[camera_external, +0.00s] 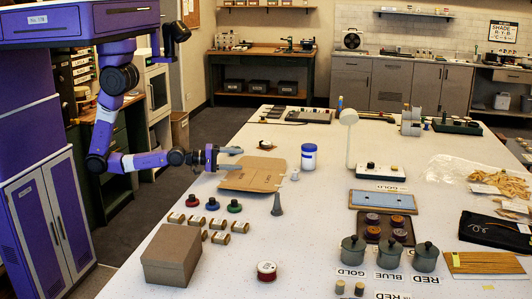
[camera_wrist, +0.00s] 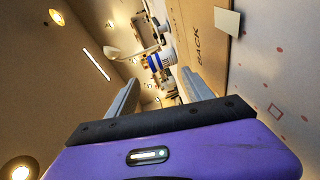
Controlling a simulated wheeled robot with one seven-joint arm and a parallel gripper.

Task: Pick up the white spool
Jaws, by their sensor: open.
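My gripper (camera_external: 232,159) is open and empty, held level above the left part of a flat brown cardboard piece (camera_external: 255,174). Its two spread fingers also show in the wrist view (camera_wrist: 160,76). A small white object (camera_external: 295,175) stands right of the cardboard, to the right of my gripper and apart from it; it may be the white spool, but it is too small to be sure. A red spool-like item with a white label (camera_external: 267,271) stands at the front of the table.
A white jar with a blue lid (camera_external: 309,160) stands right of the cardboard, and a grey cone (camera_external: 277,205) in front. A white lamp (camera_external: 349,118) rises mid-table.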

